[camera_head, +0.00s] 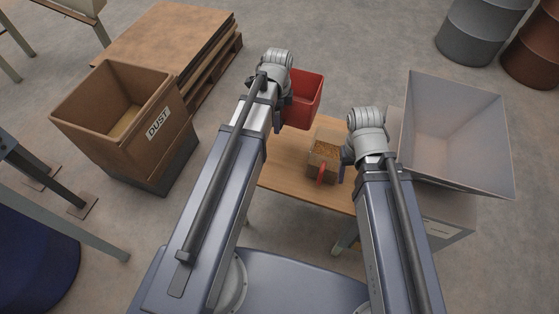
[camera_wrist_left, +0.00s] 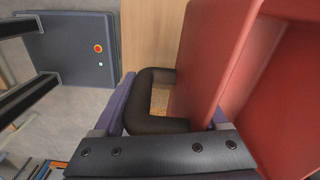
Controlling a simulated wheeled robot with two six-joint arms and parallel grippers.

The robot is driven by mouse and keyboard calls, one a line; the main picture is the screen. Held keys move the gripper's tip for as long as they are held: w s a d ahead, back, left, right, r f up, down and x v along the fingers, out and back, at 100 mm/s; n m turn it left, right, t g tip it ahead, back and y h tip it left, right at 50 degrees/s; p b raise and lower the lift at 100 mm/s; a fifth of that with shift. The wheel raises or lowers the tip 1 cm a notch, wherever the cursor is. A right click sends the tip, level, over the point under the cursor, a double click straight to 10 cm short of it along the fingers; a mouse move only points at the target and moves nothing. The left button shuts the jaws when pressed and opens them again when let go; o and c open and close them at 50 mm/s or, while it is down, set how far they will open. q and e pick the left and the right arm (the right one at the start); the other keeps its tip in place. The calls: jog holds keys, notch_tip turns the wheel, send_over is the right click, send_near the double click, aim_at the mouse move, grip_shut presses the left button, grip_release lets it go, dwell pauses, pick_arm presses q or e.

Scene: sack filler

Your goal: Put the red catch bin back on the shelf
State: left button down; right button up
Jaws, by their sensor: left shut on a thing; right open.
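The red catch bin (camera_head: 305,98) is an open-topped box at the far end of the small wooden table in the head view. My left gripper (camera_head: 281,101) is at its left side. In the left wrist view the bin (camera_wrist_left: 228,55) fills the right, and my left gripper (camera_wrist_left: 165,115) is shut on its dark U-shaped handle (camera_wrist_left: 153,100). I cannot tell whether the bin touches the table. My right gripper (camera_head: 347,157) is open, beside a small wooden box with brown grainy contents (camera_head: 324,149). A clear shelf is not identifiable.
The wooden table (camera_head: 285,165) has bare room left of the small box. A large grey hopper (camera_head: 455,135) stands on the right. A brown DUST bin (camera_head: 125,110) and stacked boards on a pallet (camera_head: 165,45) stand on the left. Drums (camera_head: 480,30) stand at the back right.

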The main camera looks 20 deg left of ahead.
pick_arm(q)
notch_tip(320, 180, down, 17)
jog(key=b, duration=1.6)
jog(key=shift+f, duration=0.2)
jog(key=shift+f, duration=0.1)
notch_tip(320, 180, down, 4)
jog(key=b, duration=0.4)
jog(key=shift+f, duration=0.1)
grip_release()
